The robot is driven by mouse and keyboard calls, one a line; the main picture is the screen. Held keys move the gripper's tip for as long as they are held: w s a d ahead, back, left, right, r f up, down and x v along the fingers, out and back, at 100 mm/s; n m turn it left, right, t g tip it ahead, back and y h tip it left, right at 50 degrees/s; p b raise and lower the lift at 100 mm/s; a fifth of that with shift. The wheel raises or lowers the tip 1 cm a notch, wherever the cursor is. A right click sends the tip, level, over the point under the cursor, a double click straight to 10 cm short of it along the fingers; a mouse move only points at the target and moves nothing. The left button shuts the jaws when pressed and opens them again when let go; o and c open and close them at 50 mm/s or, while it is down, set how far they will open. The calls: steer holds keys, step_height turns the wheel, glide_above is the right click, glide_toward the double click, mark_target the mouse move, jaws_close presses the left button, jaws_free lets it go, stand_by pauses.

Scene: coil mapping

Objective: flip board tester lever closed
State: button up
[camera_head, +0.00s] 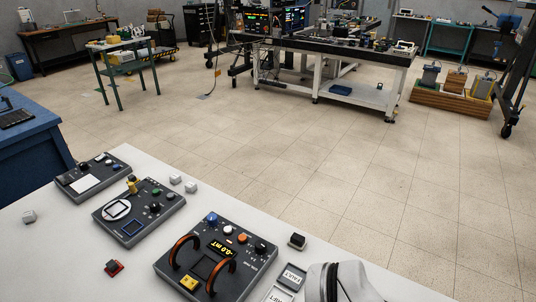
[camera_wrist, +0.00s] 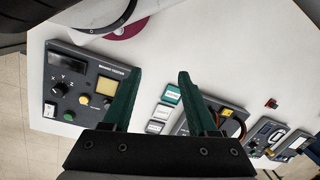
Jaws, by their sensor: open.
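The board tester (camera_wrist: 82,88) is a dark grey panel at the left of the wrist view, with small white lettering at its upper edge. It carries a black knob (camera_wrist: 57,88), a yellow square (camera_wrist: 106,87), a round yellow button and a green button. I cannot make out its lever; the left finger covers part of the panel's right side. My gripper (camera_wrist: 160,75) is open, with two dark green fingers and only white table visible between their tips. The head view shows neither the gripper nor, as far as I can tell, the tester.
The coil panel (camera_head: 228,250), with two orange-black coils and a display, stands on the white table (camera_head: 60,245). Two further panels (camera_head: 140,212) (camera_head: 92,177) stand to its left. Labelled trays (camera_wrist: 158,118) lie between the tester and coil panel. Small blocks are scattered about.

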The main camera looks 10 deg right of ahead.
steer(key=w+d+n+h, duration=0.1)
steer(key=w+n, duration=0.1)
steer(key=n, duration=0.1)
steer(key=w+d+f+n+g+h, duration=0.1)
steer(key=w+d+n+h, duration=0.1)
steer(key=n, duration=0.1)
steer(key=w+d+f+n+g+h, duration=0.1)
steer(key=w+n+h, duration=0.1)
steer(key=n, duration=0.2)
steer(key=shift+w+d+f, duration=0.25)
steer(key=shift+w+d, duration=0.1)
steer(key=c, duration=0.7)
steer(key=w+f+n+h, duration=0.1)
steer(key=w+n, duration=0.2)
steer(key=n, duration=0.1)
steer(key=w+f+n+t+h, duration=0.1)
steer(key=w+f+n+h, duration=0.1)
steer(key=w+n, duration=0.2)
steer(key=w+f+n+h, duration=0.2)
steer(key=w+n, duration=0.1)
steer(key=n, duration=0.1)
steer(key=shift+w+t, duration=0.3)
steer(key=shift+t, duration=0.1)
jaws_close()
steer(key=shift+w+a+f+n+h, duration=0.1)
steer(key=shift+w+f+n+h, duration=0.2)
steer(key=shift+w+n, duration=0.1)
steer(key=x, duration=1)
steer(key=shift+d, duration=2)
